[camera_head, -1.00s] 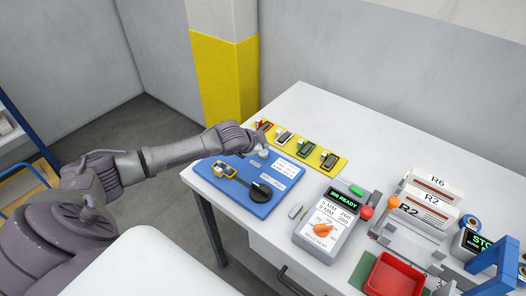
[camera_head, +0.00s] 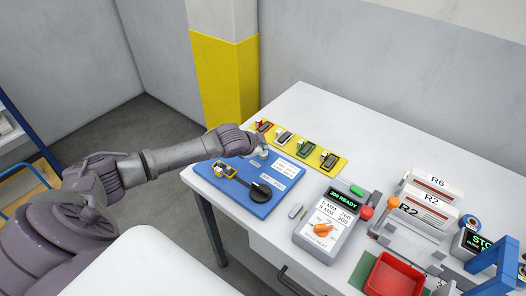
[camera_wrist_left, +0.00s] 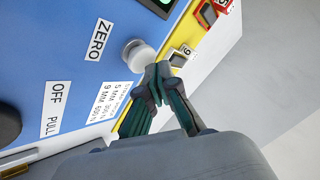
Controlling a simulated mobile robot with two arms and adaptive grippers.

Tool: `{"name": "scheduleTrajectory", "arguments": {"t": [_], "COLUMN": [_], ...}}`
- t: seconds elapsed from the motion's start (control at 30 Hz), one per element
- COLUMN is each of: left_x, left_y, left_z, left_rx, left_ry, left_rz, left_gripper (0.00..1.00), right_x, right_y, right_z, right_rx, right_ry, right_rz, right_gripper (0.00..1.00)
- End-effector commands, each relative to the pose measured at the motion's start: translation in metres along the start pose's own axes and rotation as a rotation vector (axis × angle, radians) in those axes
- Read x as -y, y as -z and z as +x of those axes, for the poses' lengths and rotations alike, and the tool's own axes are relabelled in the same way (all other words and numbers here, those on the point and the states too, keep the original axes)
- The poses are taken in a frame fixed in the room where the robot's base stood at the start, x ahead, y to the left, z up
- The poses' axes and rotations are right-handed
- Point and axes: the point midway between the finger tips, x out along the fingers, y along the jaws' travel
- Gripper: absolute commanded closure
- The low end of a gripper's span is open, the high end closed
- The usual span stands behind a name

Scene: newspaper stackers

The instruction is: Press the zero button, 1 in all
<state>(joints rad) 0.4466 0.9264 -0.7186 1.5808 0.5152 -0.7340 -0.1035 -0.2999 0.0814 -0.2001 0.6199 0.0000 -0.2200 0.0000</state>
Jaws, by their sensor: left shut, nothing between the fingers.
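The zero button is a round pale knob (camera_wrist_left: 138,55) beside the printed word ZERO on a blue panel (camera_wrist_left: 60,45) in the left wrist view. In the head view the same blue panel (camera_head: 257,208) lies on the table's left end, and the button is largely hidden by my left gripper (camera_head: 262,146). In the left wrist view my left gripper (camera_wrist_left: 161,74) is shut and empty, its fingertips right beside the button's lower right side. I cannot tell whether they touch it. My right gripper is not in view.
A yellow strip (camera_head: 342,168) with several small coloured clips lies behind the panel. A black round-ended handle (camera_head: 261,191) is on the panel. A grey device with an orange knob (camera_head: 323,230), a red tray (camera_head: 395,276) and a rack stand to the right. The table's back is clear.

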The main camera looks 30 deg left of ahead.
Motion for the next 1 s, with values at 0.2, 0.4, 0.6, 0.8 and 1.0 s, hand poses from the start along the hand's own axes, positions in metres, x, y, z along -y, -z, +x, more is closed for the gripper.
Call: {"name": "scheduleTrajectory", "arguments": {"t": [0.2, 0.4, 0.6, 0.8, 1.0], "left_x": [-0.0006, -0.0019, -0.0031, -0.0046, -0.0062], "left_y": [-0.0007, -0.0021, -0.0034, -0.0048, -0.0063], "left_z": [0.0008, 0.0025, 0.0042, 0.0059, 0.0077], "left_rx": [0.0, 0.001, 0.001, 0.001, 0.002], "left_ry": [0.0, 0.0, 0.0, -0.001, -0.001], "left_rz": [0.0, 0.0, 0.0, 0.0, 0.0], "left_gripper": [1.0, 1.0, 1.0, 1.0, 1.0], "right_x": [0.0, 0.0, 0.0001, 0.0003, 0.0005], "right_y": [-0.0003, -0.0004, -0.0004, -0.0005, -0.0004], "right_z": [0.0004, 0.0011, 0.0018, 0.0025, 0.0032], "right_rx": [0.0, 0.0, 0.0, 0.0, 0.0], "right_ry": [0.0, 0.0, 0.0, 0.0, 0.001], "right_rz": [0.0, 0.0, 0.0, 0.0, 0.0], "right_gripper": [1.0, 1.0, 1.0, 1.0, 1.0]}}
